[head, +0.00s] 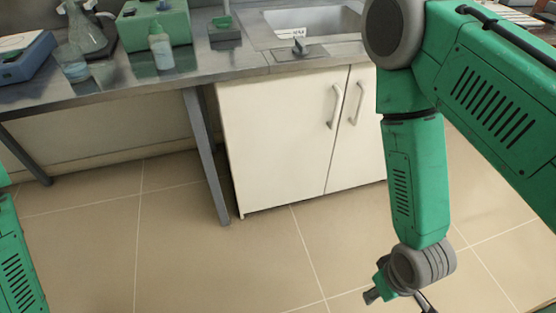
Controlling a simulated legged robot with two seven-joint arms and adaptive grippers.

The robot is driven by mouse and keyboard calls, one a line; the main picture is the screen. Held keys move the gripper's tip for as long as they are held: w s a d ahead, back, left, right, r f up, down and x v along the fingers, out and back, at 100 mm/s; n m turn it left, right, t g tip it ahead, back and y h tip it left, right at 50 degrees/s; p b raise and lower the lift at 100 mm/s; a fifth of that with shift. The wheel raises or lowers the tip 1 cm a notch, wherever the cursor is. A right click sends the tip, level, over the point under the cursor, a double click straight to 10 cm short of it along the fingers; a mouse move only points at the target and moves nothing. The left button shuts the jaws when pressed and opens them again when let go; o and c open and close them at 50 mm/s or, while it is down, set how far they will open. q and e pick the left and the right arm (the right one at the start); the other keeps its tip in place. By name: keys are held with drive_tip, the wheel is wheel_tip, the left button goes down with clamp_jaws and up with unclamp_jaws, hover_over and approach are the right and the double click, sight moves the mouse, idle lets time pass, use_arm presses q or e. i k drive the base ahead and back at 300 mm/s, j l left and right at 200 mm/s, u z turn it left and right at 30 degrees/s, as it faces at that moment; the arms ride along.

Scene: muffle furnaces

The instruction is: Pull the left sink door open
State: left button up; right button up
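The left sink door (275,140) is a white cabinet panel under the sink. It looks closed, flush with the right sink door (363,145). Its curved pale handle (335,107) stands upright near its right edge, beside the right door's handle (357,104). My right gripper (400,297) hangs low over the floor at the bottom edge, well below and right of the left handle and apart from it. Its fingers are partly cut off by the frame, so its opening is unclear. Only a green link of my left arm shows at the left edge; its gripper is out of view.
A metal sink (315,22) with a small tap (299,44) is set in the counter above the doors. A steel table (110,88) with bottles and a green box (155,25) stands at the left. The tiled floor (220,265) before the cabinet is clear.

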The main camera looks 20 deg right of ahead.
sight(280, 129)
drive_tip(key=z, duration=0.8)
drive_tip(key=i+l+z, duration=0.15)
drive_tip(key=l+z, duration=0.3)
drive_tip(key=i+l+z, duration=0.2)
drive_tip(key=z, duration=0.2)
